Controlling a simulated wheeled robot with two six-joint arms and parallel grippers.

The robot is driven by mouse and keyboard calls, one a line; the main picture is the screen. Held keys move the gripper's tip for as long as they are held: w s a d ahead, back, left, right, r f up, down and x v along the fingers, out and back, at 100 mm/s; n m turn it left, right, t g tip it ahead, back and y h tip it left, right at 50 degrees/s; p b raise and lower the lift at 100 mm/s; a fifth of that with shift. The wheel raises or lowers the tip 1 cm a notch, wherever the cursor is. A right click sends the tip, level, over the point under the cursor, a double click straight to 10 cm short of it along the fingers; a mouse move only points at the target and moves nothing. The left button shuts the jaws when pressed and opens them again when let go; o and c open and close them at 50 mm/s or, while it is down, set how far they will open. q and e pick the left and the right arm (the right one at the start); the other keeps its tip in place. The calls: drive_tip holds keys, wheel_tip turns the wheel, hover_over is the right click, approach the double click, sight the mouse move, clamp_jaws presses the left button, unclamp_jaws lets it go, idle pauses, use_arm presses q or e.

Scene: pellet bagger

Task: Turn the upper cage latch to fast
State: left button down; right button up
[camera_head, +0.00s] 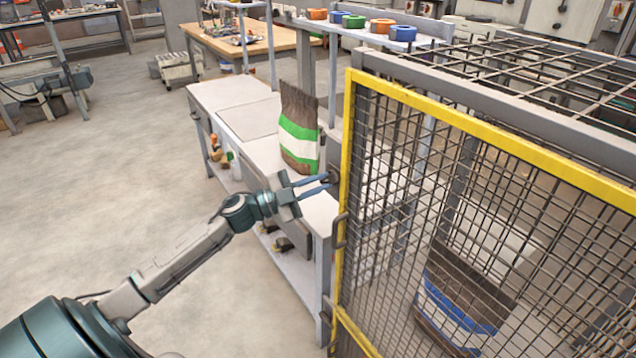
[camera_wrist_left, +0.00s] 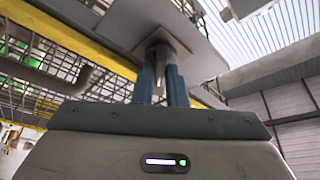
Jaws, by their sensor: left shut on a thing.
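The upper cage latch (camera_head: 332,177) is a small dark part at the left edge of the yellow-framed mesh cage door (camera_head: 345,140). My left gripper (camera_head: 326,183) reaches it from the left, its blue fingers shut on it. In the left wrist view the fingers (camera_wrist_left: 163,85) close on a grey metal latch piece (camera_wrist_left: 161,55) below a flat grey plate. The latch's exact turn is hard to tell, as the fingers cover part of it. My right gripper is not in view.
A bench (camera_head: 222,93) stands behind my gripper, with a brown, green and white bag (camera_head: 299,130) upright on it. A door handle (camera_head: 339,230) sits below the latch. Another bag (camera_head: 455,300) is inside the cage. Open floor lies left.

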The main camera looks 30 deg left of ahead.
use_arm(q)
drive_tip(key=shift+m+g, duration=0.5)
drive_tip(key=shift+m, duration=0.6)
drive_tip(key=shift+r+m+g+p, duration=0.1)
drive_tip(key=shift+m+g+p, duration=0.35)
drive_tip(key=shift+m, duration=0.55)
drive_tip(key=shift+m+g+y+p, duration=0.3)
drive_tip(key=shift+m+g+p, duration=0.25)
drive_tip(key=shift+m, duration=1.65)
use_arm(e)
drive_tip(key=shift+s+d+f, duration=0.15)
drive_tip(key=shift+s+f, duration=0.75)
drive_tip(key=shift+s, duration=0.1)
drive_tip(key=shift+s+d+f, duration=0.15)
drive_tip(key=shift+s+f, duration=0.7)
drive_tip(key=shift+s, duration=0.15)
use_arm(q)
drive_tip(key=c, duration=1.5)
unclamp_jaws()
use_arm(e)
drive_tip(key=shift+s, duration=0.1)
